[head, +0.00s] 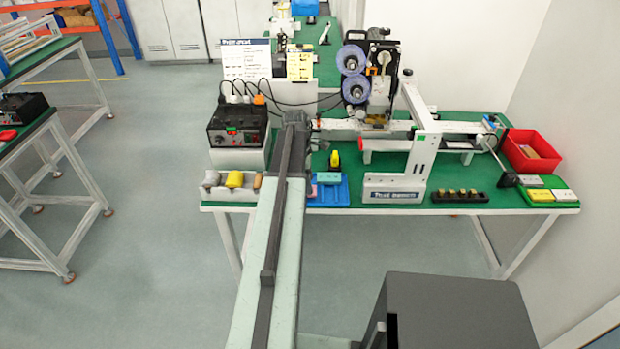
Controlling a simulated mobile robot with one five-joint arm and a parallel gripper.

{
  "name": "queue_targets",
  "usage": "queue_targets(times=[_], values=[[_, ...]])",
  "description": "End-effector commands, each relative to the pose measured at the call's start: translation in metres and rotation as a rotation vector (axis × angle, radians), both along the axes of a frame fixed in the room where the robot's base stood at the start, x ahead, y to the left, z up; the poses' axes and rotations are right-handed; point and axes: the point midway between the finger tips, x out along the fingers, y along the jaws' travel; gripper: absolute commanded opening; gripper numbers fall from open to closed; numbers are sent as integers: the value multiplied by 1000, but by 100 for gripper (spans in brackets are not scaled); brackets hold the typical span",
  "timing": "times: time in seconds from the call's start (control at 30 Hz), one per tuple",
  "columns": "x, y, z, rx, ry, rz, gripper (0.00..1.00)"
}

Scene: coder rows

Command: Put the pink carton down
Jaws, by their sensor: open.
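A small pink patch (313,188), which looks like part of the pink carton, shows at the left side of a blue tray (333,201) on the green-topped bench. My arm hides most of it. A teal block (329,178) lies in the tray beside it. My gripper (297,122) is at the far end of my arm, over the bench and beyond the tray in the picture. It is open. Its fingertips are hidden, and I see no carton held in it.
A labelling machine (378,85) with blue reels stands behind the tray. A black control box (238,126) is at left, above a grey holder (222,193) with a yellow item. A white frame (420,160), black rack (459,196) and red bin (530,150) are at right.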

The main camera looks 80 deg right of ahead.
Motion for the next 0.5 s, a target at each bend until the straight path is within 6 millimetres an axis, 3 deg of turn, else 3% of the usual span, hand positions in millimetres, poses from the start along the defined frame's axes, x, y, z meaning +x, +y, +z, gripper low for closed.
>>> queue_targets(times=[0.03,0.23,0.37,0.5], values=[[2,0,23,0,0,1,53],[9,1,67,0,0,2,53],[12,1,84,0,0,1,53],[14,2,86,0,0,0,53]])
